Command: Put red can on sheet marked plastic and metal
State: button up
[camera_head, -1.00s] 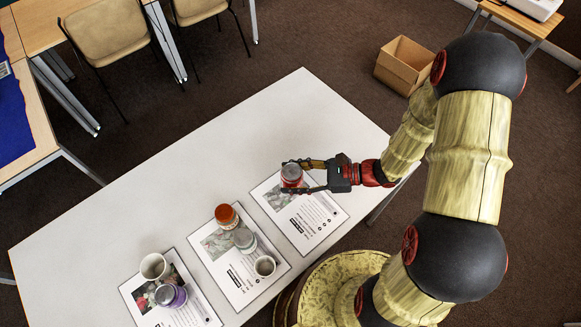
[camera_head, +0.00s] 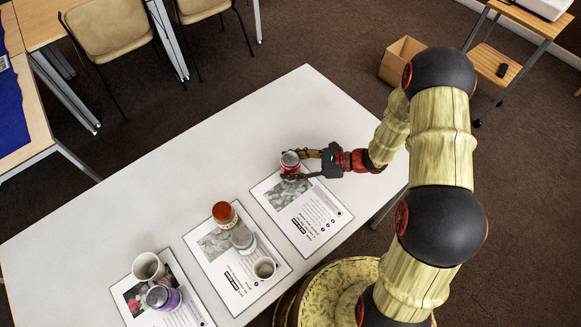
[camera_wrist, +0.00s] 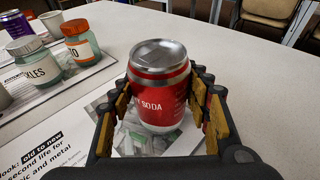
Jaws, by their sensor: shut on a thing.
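The red can (camera_head: 291,165) with a silver top is between the fingers of my gripper (camera_head: 301,166) in the head view. In the wrist view the red can (camera_wrist: 160,95), lettered "SODA", is upright, with the fingers of my gripper (camera_wrist: 166,105) closed on both its sides. The can is over or on the upper part of the rightmost sheet (camera_head: 315,222). In the wrist view this sheet (camera_wrist: 50,150) shows text ending in "ic and metal". I cannot tell for sure whether the can's base touches it.
The middle sheet (camera_head: 233,285) bears an orange-lidded jar (camera_head: 225,214), a clear jar (camera_head: 243,238) and a cup (camera_head: 264,267). The left sheet (camera_head: 195,312) bears a white cup (camera_head: 148,266) and a purple can (camera_head: 162,298). The table's (camera_head: 200,160) far part is clear.

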jog(key=shift+f, duration=0.15)
jog(key=o, duration=0.7)
jog(key=shift+o, duration=0.3)
